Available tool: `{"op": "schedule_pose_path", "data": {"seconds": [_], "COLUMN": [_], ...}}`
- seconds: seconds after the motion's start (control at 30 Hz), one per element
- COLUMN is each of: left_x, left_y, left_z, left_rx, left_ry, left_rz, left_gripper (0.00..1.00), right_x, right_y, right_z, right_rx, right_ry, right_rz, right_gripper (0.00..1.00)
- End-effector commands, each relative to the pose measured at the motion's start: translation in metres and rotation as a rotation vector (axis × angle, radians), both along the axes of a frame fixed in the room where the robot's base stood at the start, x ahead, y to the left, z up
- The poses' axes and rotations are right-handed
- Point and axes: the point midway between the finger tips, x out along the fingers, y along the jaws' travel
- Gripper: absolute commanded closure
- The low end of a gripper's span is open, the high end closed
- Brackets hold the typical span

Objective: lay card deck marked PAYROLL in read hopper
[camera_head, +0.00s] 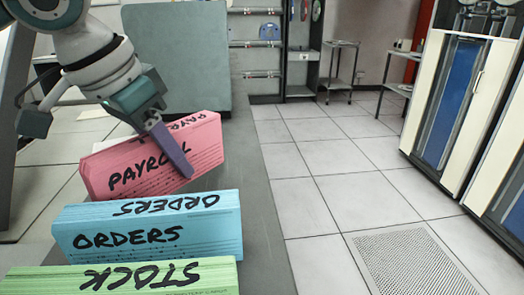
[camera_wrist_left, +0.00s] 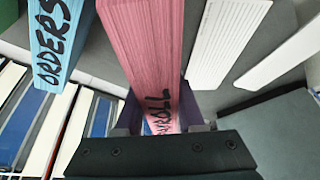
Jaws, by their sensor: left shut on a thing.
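The pink card deck marked PAYROLL (camera_head: 115,160) stands on its long edge behind the other decks in the head view, angled with its right end farther back. My left gripper (camera_head: 180,165) is shut on it near its right end, with one purple finger across the front face. In the left wrist view the pink deck (camera_wrist_left: 140,45) sits between both fingers of the gripper (camera_wrist_left: 160,118). I cannot tell whether the deck is clear of the counter. My right gripper is not in view. I cannot make out the read hopper.
A blue ORDERS deck (camera_head: 200,228) and a green STOCK deck (camera_head: 215,278) stand in front on the grey counter (camera_head: 262,255). White decks (camera_wrist_left: 228,38) show in the left wrist view. A grey-green cabinet (camera_head: 180,50) stands behind. Open tiled floor (camera_head: 340,190) lies right.

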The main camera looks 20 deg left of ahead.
Motion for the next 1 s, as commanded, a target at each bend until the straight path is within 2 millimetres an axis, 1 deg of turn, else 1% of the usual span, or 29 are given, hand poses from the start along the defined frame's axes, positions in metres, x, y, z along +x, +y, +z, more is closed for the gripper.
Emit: {"op": "schedule_pose_path", "data": {"seconds": [0.03, 0.1, 0.2, 0.57, 0.6, 0.87, 1.0], "left_x": [-0.001, 0.0, 0.0, 0.0, -0.001, 0.0, 0.0], "left_y": [0.0, 0.0, 0.0, 0.0, 0.0, 0.0, 0.0], "left_z": [-0.011, -0.022, -0.031, -0.034, -0.035, -0.035, -0.035], "left_rx": [0.001, -0.001, 0.0, 0.0, 0.0, 0.0, 0.0], "left_ry": [0.003, 0.002, 0.0, 0.0, 0.002, 0.002, 0.002], "left_rz": [0.0, 0.001, 0.0, 0.0, 0.0, 0.0, 0.0], "left_gripper": [1.0, 1.0, 1.0, 1.0, 0.62, 0.33, 0.33], "right_x": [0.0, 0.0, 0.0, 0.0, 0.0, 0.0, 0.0], "right_y": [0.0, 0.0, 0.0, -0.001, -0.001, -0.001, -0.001], "right_z": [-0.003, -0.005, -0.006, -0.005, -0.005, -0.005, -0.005], "right_rx": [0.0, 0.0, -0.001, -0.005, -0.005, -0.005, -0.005], "right_ry": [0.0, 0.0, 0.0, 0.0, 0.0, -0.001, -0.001], "right_rz": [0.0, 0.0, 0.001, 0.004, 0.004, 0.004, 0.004], "right_gripper": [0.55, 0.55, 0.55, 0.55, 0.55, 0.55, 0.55]}}
